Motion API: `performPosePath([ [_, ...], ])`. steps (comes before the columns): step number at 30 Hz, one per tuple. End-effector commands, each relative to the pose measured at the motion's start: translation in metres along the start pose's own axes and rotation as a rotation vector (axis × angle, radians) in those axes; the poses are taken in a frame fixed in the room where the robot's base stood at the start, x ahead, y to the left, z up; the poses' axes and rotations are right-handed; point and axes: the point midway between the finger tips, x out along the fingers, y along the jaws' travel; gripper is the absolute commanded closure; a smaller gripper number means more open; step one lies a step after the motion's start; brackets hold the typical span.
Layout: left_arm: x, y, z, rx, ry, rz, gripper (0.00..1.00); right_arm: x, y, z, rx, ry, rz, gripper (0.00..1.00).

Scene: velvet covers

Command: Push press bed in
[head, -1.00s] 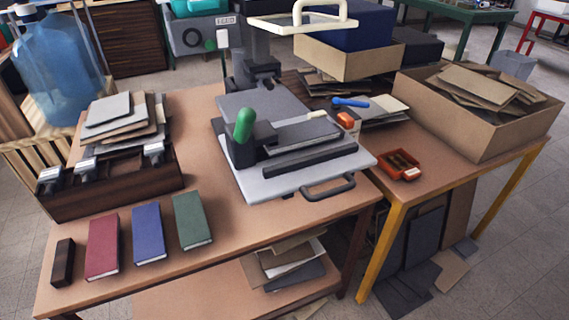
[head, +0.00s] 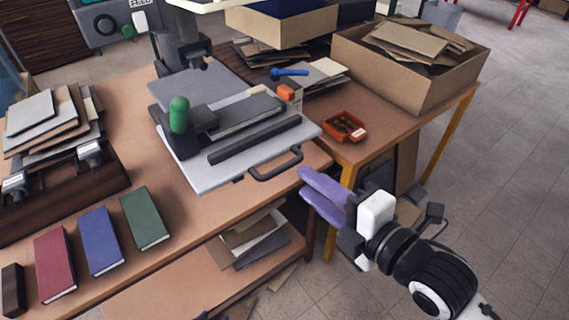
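The press bed (head: 205,178) is a light grey plate that sticks out from the press (head: 185,75) toward the table's front edge. A dark loop handle (head: 277,166) is on its front right edge. A dark block with a green knob (head: 179,115) and a dark bar (head: 255,139) sit on the bed. My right gripper (head: 305,184) has purple fingers that look slightly apart, with nothing between them. It is in front of and right of the handle, not touching it. My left gripper does not clearly show.
Red, blue and green books (head: 148,218) lie at the table's front left, beside a dark rack (head: 70,190) with boards. A red tray (head: 345,126) and a cardboard box (head: 405,75) are on the right table. Floor at right is clear.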

Motion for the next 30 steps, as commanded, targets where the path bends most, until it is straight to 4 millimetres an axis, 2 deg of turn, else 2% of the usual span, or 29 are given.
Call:
performPosePath([
  [6, -0.001, -0.001, 0.0, 0.0, -0.002, -0.001, 0.69, 0.043, 0.001, -0.001, 0.007, 0.0, 0.002, 0.71],
  [12, 0.0, -0.001, 0.001, 0.001, -0.003, -0.001, 0.69, 0.073, 0.0, 0.0, 0.005, -0.001, 0.0, 0.71],
  [18, 0.0, -0.001, 0.001, 0.001, -0.005, -0.001, 0.69, 0.085, 0.0, 0.0, 0.004, 0.0, 0.0, 0.71],
  [25, 0.0, 0.0, 0.002, 0.001, -0.005, 0.0, 0.69, 0.085, 0.0, 0.0, 0.005, 0.0, 0.0, 0.71],
  [26, 0.0, 0.0, 0.002, 0.001, -0.005, 0.0, 0.69, 0.085, 0.0, 0.0, 0.005, 0.0, 0.0, 0.72],
  [30, 0.0, 0.0, 0.002, 0.001, -0.005, 0.001, 0.69, 0.085, -0.001, 0.0, 0.005, 0.0, -0.001, 0.96],
])
